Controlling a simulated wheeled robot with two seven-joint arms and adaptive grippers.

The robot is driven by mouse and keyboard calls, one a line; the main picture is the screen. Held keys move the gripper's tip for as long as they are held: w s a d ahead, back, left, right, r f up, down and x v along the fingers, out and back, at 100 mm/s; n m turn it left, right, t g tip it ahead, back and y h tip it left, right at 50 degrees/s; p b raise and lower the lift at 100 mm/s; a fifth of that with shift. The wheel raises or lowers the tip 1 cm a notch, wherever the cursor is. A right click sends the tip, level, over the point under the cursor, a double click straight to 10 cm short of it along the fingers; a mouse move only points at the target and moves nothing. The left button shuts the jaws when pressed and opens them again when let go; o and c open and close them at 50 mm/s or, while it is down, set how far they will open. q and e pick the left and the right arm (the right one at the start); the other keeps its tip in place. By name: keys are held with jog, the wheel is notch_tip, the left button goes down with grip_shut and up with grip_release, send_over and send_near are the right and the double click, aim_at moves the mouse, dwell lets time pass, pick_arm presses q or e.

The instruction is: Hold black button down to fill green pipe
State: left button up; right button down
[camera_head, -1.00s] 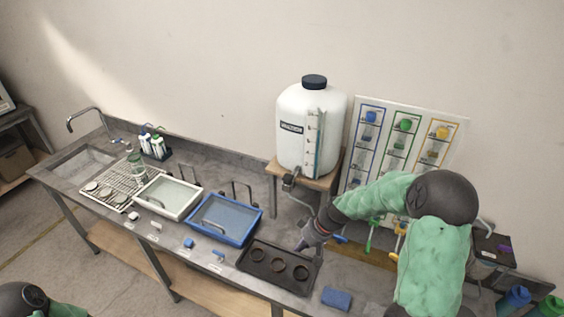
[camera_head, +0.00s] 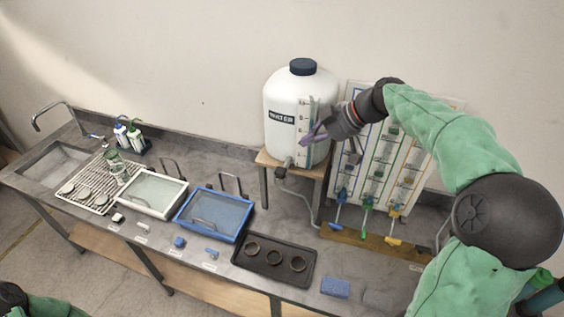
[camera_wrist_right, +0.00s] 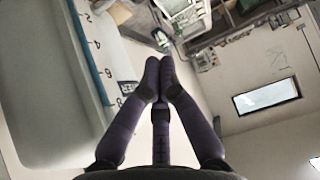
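The wall board (camera_head: 388,160) carries columns outlined in different colours, with blue, green and yellow fittings at its foot. The green fitting (camera_head: 367,203) is the middle one; I cannot tell whether it is the green pipe. I cannot make out a black button. My right gripper (camera_head: 308,137) is raised in front of the right side of the white water tank (camera_head: 290,118), near its level scale, and left of the board. In the right wrist view its purple fingertips (camera_wrist_right: 158,78) meet with nothing between them. My arm hides the board's upper part. My left gripper is out of view.
The tank stands on a wooden stand (camera_head: 264,160). On the bench are a black tray (camera_head: 240,255) with three rings, a blue-rimmed bin (camera_head: 180,218), a white-rimmed bin (camera_head: 122,201), a drying rack and a blue sponge (camera_head: 335,287). The sink is far left.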

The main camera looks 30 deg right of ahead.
jog(key=p, duration=0.1)
send_over(284, 172)
notch_tip(284, 172, down, 7)
jog(key=shift+s+r, duration=0.1)
notch_tip(284, 172, down, 3)
jog(key=shift+f+p, duration=0.15)
jog(key=shift+p, duration=0.15)
jog(key=shift+f, duration=0.6)
